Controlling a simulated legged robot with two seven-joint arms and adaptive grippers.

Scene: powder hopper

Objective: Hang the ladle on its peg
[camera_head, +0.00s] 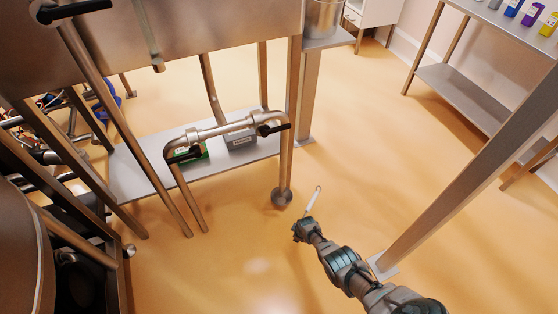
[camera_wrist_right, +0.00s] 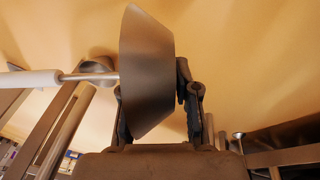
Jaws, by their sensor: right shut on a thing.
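The ladle has a grey metal bowl (camera_wrist_right: 146,72) and a thin shaft ending in a white handle (camera_wrist_right: 30,79), in the right wrist view. My right gripper (camera_wrist_right: 158,112) is shut on the ladle at its bowl, with a finger on each side, and the handle points left. In the head view my right gripper (camera_head: 302,230) is low over the open floor, and the ladle's pale handle (camera_head: 313,201) sticks up beyond it. The bowl is mostly hidden there by the gripper. I cannot make out the peg. My left gripper is out of view.
A steel post (camera_head: 470,175) stands right of my arm. A pipe with black-handled valves (camera_head: 222,130) and a low shelf (camera_head: 140,179) lie to the left under the hopper (camera_head: 215,25). A bench with bottles (camera_head: 465,95) is at upper right. The middle floor is clear.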

